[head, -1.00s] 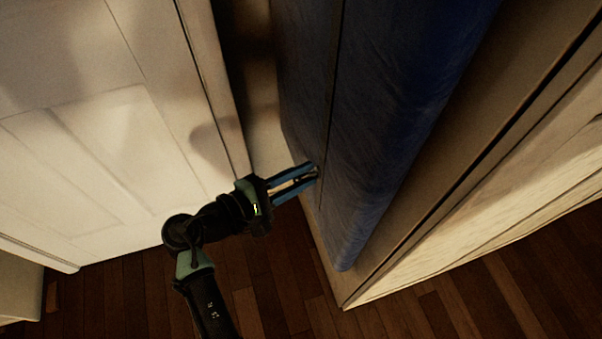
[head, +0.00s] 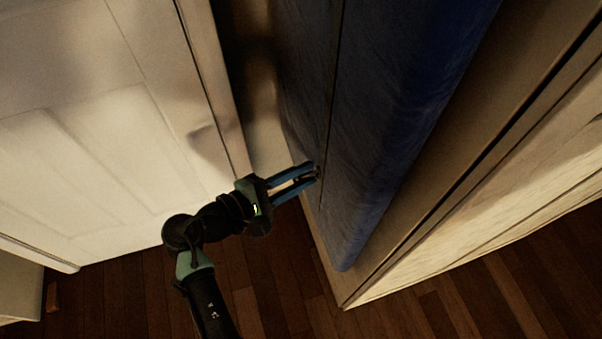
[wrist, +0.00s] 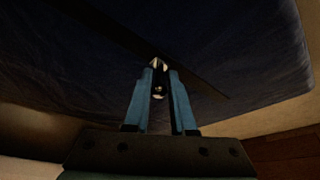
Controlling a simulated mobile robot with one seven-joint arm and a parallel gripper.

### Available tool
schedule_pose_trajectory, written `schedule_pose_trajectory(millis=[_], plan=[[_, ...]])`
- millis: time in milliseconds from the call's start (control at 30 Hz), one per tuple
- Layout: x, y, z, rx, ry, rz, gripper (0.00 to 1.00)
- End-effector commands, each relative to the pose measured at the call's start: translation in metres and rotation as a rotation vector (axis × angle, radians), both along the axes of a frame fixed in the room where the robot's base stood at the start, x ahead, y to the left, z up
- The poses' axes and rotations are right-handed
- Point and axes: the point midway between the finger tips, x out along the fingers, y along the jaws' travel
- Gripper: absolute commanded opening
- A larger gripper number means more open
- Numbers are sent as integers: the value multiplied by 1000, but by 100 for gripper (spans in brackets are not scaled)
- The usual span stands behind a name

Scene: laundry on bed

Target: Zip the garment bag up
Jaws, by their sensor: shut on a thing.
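The blue garment bag (head: 385,130) hangs upright against the cabinet side in the head view. A dark zipper line (head: 333,90) runs down its front. My gripper (head: 317,172) is at the zipper line, in the lower part of the bag. In the wrist view the bag (wrist: 230,50) fills the top, with the dark zipper strip (wrist: 205,88) crossing it at a slant. My gripper (wrist: 158,75) is shut on a small shiny zipper pull (wrist: 158,64) at that strip. Most of the pull is hidden between the fingertips.
A white panelled door (head: 100,130) stands on the left. A pale wooden cabinet (head: 480,235) is on the right, close beside the bag. The wooden floor (head: 290,290) below is clear.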

Motion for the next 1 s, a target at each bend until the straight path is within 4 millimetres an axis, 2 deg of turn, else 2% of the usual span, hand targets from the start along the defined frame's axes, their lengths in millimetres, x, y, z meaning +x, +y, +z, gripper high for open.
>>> schedule_pose_trajectory(millis=[167, 367, 1000], plan=[[-1, 0, 5, -4, 2, 0, 0], [0, 0, 29, -5, 1, -1, 0], [0, 0, 177, -5, 1, -1, 0]])
